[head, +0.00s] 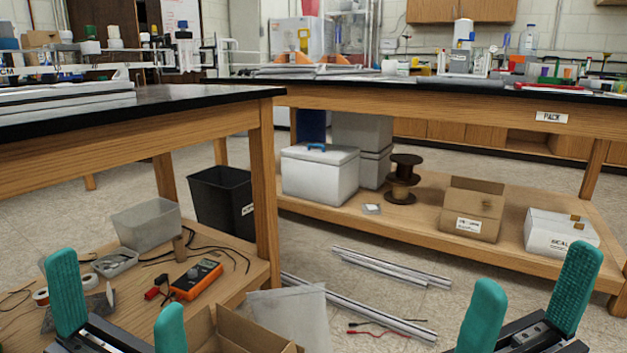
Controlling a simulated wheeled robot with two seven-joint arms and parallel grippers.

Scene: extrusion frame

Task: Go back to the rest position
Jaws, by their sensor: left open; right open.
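My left gripper (118,318) is at the bottom left of the head view. Its two green fingers stand apart with nothing between them. It appears in front of the lower wooden shelf of the left bench. My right gripper (527,310) is at the bottom right. Its green fingers are also apart and empty, with the floor behind them. Both grippers point upward in the picture, and their lower parts are cut off by the bottom edge.
The left bench (170,95) has a black top; its shelf holds an orange multimeter (197,279) and a grey bin (146,222). An open cardboard box (235,335) is between my grippers. Metal extrusions (390,268) lie on the floor. The back bench's shelf holds a cooler (320,175) and boxes (472,208).

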